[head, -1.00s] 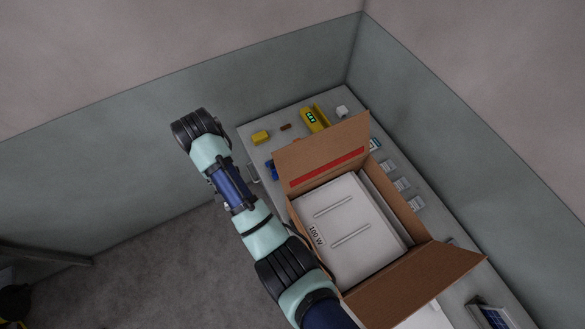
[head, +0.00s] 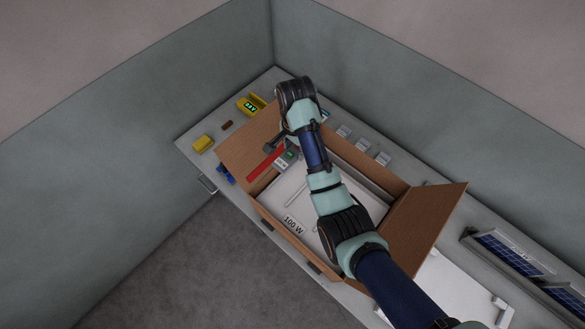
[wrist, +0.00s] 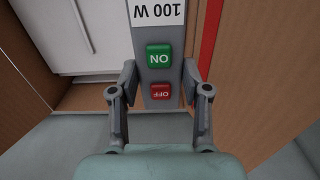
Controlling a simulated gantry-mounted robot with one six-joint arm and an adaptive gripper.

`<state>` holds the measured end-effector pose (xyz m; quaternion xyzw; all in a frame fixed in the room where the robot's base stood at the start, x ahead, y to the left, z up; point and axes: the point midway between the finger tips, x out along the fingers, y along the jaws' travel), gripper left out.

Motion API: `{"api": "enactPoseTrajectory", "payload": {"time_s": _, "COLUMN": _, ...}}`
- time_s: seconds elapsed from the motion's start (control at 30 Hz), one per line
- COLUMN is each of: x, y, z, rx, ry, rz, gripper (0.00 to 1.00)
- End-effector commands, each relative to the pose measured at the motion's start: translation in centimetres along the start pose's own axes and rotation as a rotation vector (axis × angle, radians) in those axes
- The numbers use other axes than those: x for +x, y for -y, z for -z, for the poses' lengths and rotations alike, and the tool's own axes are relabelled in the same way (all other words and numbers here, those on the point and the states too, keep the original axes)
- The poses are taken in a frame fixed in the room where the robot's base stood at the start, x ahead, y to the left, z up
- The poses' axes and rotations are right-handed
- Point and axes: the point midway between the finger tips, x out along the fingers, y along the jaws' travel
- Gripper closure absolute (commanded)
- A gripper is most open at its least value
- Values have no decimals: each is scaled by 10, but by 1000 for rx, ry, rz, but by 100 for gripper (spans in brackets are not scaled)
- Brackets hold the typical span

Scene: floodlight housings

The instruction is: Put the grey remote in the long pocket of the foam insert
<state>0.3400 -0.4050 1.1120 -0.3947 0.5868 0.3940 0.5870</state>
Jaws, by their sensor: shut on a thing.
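The grey remote (wrist: 160,40) has a green ON button, a red OFF button and a white "100 W" label. It shows upside down in the wrist view. My gripper (wrist: 160,82) is shut on its sides near the OFF button. In the head view the remote (head: 286,158) is over the open cardboard box, by its red-striped flap. A white block (head: 284,190) marked "100 W" lies in the box, with long narrow bars or grooves on top. It also shows in the wrist view (wrist: 60,45). My arm covers part of it, and I cannot make out the long pocket.
The cardboard box (head: 425,235) stands on a grey bench with its flaps spread. A yellow device (head: 251,105), a yellow block (head: 203,143) and several small grey items (head: 362,145) lie around it. Solar panels (head: 515,250) stand at the right. Walls close in the back.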

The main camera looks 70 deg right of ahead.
Motion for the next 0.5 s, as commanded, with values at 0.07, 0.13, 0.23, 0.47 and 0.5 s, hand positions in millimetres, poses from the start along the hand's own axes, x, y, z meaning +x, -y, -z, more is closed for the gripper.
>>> {"api": "enactPoseTrajectory", "payload": {"time_s": 0.07, "x": 31, "y": 0, "z": 0, "rx": -1, "ry": 1, "rz": -1, "gripper": 90}}
{"api": "enactPoseTrajectory", "payload": {"time_s": 0.13, "x": 51, "y": -1, "z": -1, "rx": -2, "ry": 1, "rz": -3, "gripper": 90}}
{"api": "enactPoseTrajectory", "payload": {"time_s": 0.23, "x": 75, "y": -1, "z": -1, "rx": -2, "ry": 3, "rz": -6, "gripper": 90}}
{"api": "enactPoseTrajectory", "payload": {"time_s": 0.47, "x": 138, "y": -1, "z": -1, "rx": -3, "ry": 2, "rz": -3, "gripper": 90}}
{"api": "enactPoseTrajectory", "payload": {"time_s": 0.5, "x": 143, "y": 0, "z": -1, "rx": -3, "ry": 1, "rz": -2, "gripper": 90}}
